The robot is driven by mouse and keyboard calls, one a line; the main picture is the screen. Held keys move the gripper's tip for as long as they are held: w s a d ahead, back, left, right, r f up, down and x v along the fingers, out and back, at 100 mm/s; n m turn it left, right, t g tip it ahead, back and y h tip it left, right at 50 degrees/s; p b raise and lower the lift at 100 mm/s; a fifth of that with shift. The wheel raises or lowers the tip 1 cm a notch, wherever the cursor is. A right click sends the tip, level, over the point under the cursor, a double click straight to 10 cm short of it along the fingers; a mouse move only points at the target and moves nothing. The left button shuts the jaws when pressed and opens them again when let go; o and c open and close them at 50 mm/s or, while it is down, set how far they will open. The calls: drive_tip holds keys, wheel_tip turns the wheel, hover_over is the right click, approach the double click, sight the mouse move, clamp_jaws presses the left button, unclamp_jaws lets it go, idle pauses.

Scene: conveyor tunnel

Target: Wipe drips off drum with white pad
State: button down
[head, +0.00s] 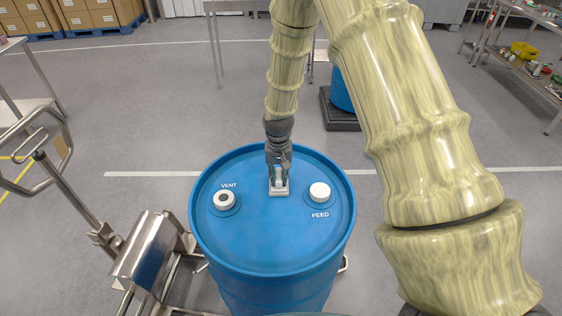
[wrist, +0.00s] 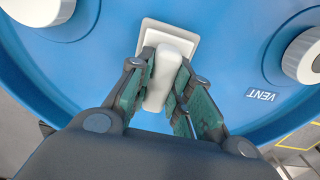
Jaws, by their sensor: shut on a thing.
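The blue drum (head: 272,243) stands upright with a round, rimmed lid. The white pad (head: 278,192) is a flat square with an upright white grip, over the lid between the two caps. My gripper (head: 279,177) points down and is shut on the pad's grip. In the wrist view, the green-faced fingers (wrist: 167,88) flank the grip, and the pad's plate (wrist: 149,33) lies against or just above the lid; I cannot tell which. I can make out no drips on the lid; the part under the pad and gripper is hidden.
The VENT cap (head: 223,199), with a dark centre, and the white FEED cap (head: 319,191) rise from the lid on either side. A steel drum trolley (head: 150,250) stands at left. Another blue drum (head: 342,92) is behind. The lid's front half is clear.

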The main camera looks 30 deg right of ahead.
sight(278, 175)
drive_tip(key=shift+s+a+r, duration=0.1)
drive_tip(key=shift+s+a, duration=0.1)
drive_tip(key=shift+s, duration=0.15)
wheel_tip(278, 175, up, 3)
drive_tip(key=shift+w+f+p, duration=0.1)
drive_tip(key=shift+w+p, duration=0.05)
drive_tip(key=shift+p, duration=0.65)
drive_tip(key=shift+r+p, duration=1.8)
drive_tip(key=shift+r, duration=0.9)
